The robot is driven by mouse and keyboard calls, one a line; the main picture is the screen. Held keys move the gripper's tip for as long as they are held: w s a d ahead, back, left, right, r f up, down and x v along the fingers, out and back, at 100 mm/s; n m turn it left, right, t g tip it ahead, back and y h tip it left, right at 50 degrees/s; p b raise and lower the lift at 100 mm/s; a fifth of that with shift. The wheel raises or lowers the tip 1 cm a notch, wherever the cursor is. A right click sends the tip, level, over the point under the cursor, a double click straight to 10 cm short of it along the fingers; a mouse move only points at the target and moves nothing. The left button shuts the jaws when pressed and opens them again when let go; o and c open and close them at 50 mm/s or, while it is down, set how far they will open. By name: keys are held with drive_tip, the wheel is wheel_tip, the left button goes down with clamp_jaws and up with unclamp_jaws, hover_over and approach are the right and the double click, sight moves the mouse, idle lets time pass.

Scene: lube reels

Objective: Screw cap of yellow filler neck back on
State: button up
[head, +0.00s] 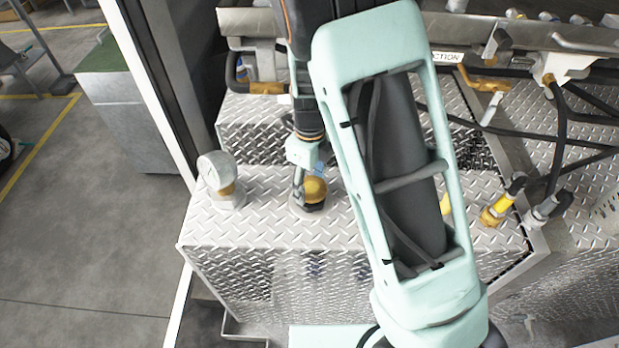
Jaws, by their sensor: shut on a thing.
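My gripper (304,180) points down at a round gold-yellow cap (315,190) on the diamond-plate tank top. It is shut on this cap, with one finger at the cap's left side; the other finger is mostly hidden. The cap is above a dark round neck base (307,208) on the plate. I cannot tell from this view whether the cap touches the neck or how far it is threaded.
A pale round cap on a second neck (216,172) stands close to the left. Yellow-banded hose fittings (497,208) and black hoses are at the right. A metal rail (390,35) runs along the back. The plate's front left is clear.

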drive_tip(key=shift+m+p, duration=0.35)
drive_tip(key=shift+m, duration=0.45)
drive_tip(key=shift+r, duration=0.1)
drive_tip(key=shift+r+m+p, duration=0.1)
drive_tip(key=shift+m+p, duration=0.6)
drive_tip(key=shift+p, duration=0.15)
drive_tip(key=m+p, duration=0.2)
drive_tip(key=m, duration=0.1)
drive_tip(key=shift+w+d, duration=0.1)
drive_tip(key=shift+f+m+p, duration=0.2)
drive_tip(key=shift+m+p, duration=0.15)
drive_tip(key=shift+m, duration=0.05)
